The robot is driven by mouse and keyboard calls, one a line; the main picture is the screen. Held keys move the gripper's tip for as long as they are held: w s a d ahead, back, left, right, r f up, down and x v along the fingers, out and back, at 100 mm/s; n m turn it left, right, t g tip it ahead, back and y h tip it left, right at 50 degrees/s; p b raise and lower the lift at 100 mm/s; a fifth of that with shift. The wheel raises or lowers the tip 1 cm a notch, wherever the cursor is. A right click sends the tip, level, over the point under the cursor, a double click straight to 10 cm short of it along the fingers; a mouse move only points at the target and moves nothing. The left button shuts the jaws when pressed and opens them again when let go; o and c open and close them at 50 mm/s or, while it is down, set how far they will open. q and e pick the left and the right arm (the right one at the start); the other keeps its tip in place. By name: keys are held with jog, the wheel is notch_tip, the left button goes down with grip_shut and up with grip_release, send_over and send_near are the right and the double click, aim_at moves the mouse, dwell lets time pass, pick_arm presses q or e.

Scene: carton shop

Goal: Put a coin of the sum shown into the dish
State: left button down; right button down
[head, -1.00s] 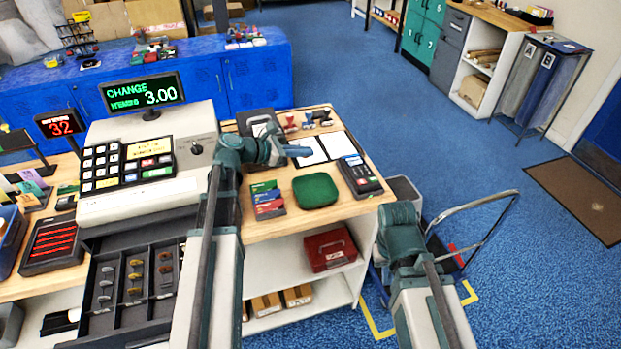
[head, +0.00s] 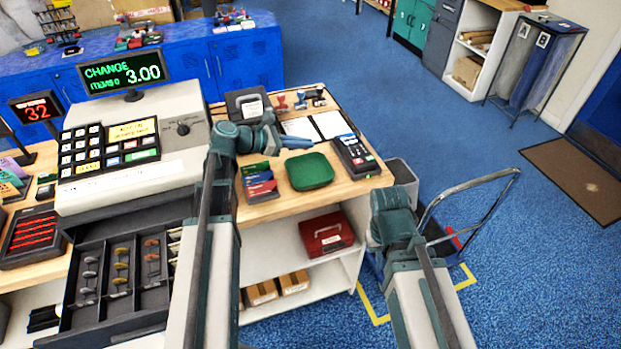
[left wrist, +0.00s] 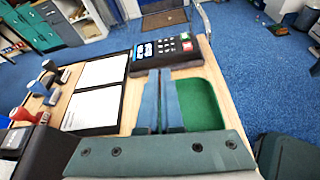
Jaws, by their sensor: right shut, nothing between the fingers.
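The till display (head: 125,73) reads CHANGE 3.00. The open till drawer (head: 66,318) holds rows of coins (head: 121,265) in grey, brass and copper tones, standing in dark compartments. The green dish (head: 310,173) lies on the wooden counter and looks empty; part of it also shows in the left wrist view (left wrist: 205,103). My left gripper (head: 303,141) is over the counter just behind the dish. In the left wrist view its two blue fingers (left wrist: 162,100) are close together with a thin gap, and no coin shows between them. My right gripper is out of view; only my right arm shows.
A card terminal (head: 355,152) stands right of the dish, a clipboard (head: 332,124) behind it, and coloured cards (head: 258,181) left of it. A red cash box (head: 327,235) sits on the shelf below.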

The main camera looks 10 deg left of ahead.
pick_arm(q)
jog(key=shift+f, duration=0.6)
pick_arm(e)
jog(key=shift+f, duration=0.6)
pick_arm(q)
jog(key=c, duration=1)
grip_release()
jog(key=shift+r, duration=0.1)
pick_arm(e)
jog(key=shift+r, duration=0.1)
